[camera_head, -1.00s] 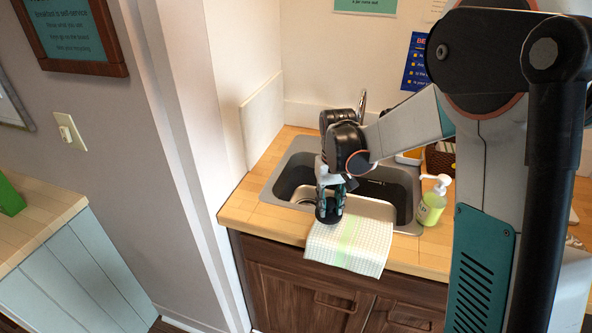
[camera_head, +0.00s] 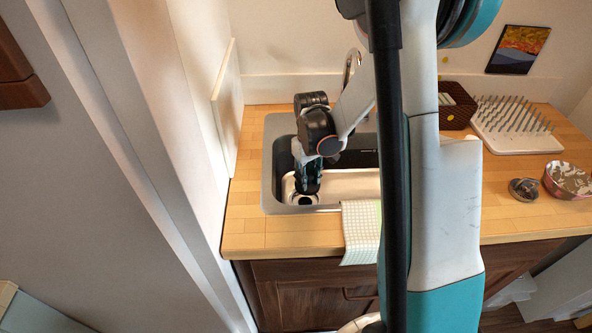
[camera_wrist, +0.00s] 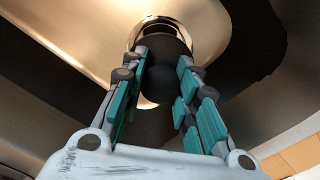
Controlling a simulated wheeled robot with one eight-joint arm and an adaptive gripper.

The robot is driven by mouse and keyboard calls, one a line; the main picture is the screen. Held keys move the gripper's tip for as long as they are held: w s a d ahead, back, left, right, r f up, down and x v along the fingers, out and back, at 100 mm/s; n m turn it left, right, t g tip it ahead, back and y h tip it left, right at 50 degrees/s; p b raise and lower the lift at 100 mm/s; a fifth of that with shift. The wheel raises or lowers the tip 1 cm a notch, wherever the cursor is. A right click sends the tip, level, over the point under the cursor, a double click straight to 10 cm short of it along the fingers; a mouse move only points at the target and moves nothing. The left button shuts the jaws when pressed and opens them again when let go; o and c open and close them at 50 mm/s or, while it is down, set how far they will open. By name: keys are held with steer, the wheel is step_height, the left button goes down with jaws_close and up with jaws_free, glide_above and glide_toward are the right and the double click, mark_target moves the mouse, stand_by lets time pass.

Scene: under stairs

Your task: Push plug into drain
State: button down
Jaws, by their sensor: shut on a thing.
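My gripper (camera_head: 307,188) reaches down into the left part of the steel sink (camera_head: 270,180), right at the drain (camera_head: 303,200). In the wrist view its two teal-padded fingers (camera_wrist: 160,88) are shut on a dark, rounded plug (camera_wrist: 163,75). The bright metal rim of the drain (camera_wrist: 158,19) shows just beyond the plug. The plug overlaps the drain opening in that view; I cannot tell whether it is seated in it. In the head view the fingers hide most of the plug.
A checked towel (camera_head: 361,228) hangs over the counter's front edge. A metal strainer-like piece (camera_head: 523,189), a patterned bowl (camera_head: 568,180), a white drying rack (camera_head: 520,137) and a dark basket (camera_head: 455,106) stand on the right counter. A wall closes off the left side.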

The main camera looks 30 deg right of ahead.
steer(key=shift+w+a+r, duration=0.1)
steer(key=shift+w, duration=0.1)
steer(key=shift+w+f, duration=0.2)
steer(key=shift+f, duration=0.1)
steer(key=shift+f+b, duration=2.1)
steer(key=shift+f, duration=0.6)
steer(key=shift+s+f+b, duration=0.1)
steer(key=shift+f+b, duration=1.15)
steer(key=c, duration=1.2)
jaws_free()
steer(key=shift+o, duration=0.4)
steer(key=o, duration=0.4)
